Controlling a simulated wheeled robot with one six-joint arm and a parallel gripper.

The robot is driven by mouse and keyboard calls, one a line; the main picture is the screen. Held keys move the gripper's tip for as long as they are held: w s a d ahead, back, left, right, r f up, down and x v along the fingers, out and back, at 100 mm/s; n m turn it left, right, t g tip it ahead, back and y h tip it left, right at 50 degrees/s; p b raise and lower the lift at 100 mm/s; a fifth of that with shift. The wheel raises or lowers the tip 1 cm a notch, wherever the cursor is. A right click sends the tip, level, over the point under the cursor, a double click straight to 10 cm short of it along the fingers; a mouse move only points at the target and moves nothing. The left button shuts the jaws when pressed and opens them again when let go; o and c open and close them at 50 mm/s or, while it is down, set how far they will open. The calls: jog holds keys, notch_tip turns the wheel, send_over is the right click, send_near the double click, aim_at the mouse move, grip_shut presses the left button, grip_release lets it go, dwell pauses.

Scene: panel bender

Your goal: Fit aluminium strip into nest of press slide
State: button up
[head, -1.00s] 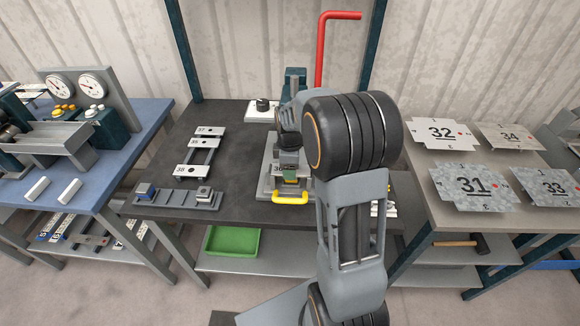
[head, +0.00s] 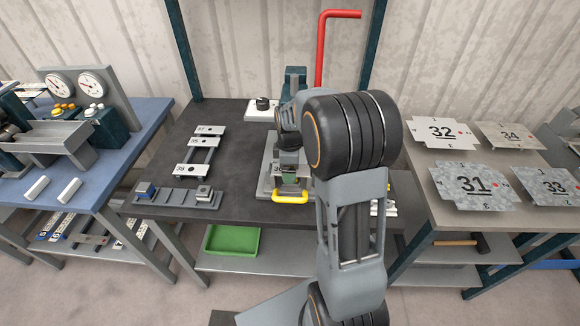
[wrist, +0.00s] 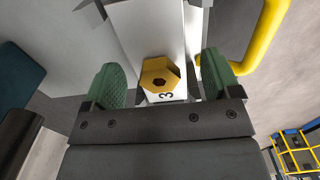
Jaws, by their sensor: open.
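The press (head: 297,76) stands at the middle of the dark table, partly hidden behind my arm. An aluminium strip (head: 277,168) with a number lies at the press slide, close to the yellow handle (head: 290,196). My gripper (wrist: 162,72) is open, its green pads on either side of the strip's end, with gaps. In the wrist view the pale strip (wrist: 165,97) shows a "3" and a brass hexagonal piece (wrist: 160,75) stands over its end. My arm and gripper hide most of the nest, so how the strip is seated cannot be told.
More numbered strips (head: 193,170) lie on a rack to the left. A grey fixture (head: 178,198) sits at the table's front left. A red bent bar (head: 322,45) rises behind the press. Numbered sheet plates (head: 440,132) lie on the right table. A green bin (head: 232,240) is below.

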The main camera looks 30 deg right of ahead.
notch_tip(320, 180, up, 14)
dwell(0.6)
jog(key=shift+f, duration=0.1)
jog(key=s+a+f+m+t, duration=0.2)
jog(key=s+a+m, duration=0.2)
jog(key=s+m, duration=0.2)
jog(key=s+a+f+m+t, duration=0.1)
jog(key=s+a+m, duration=0.4)
jog(key=s, duration=0.5)
jog(key=shift+s+f+m+t, duration=0.15)
jog(key=shift+f+m+t, duration=0.25)
jog(key=shift+f+m, duration=0.15)
jog(key=shift+a, duration=0.1)
jog(key=shift+c, duration=0.4)
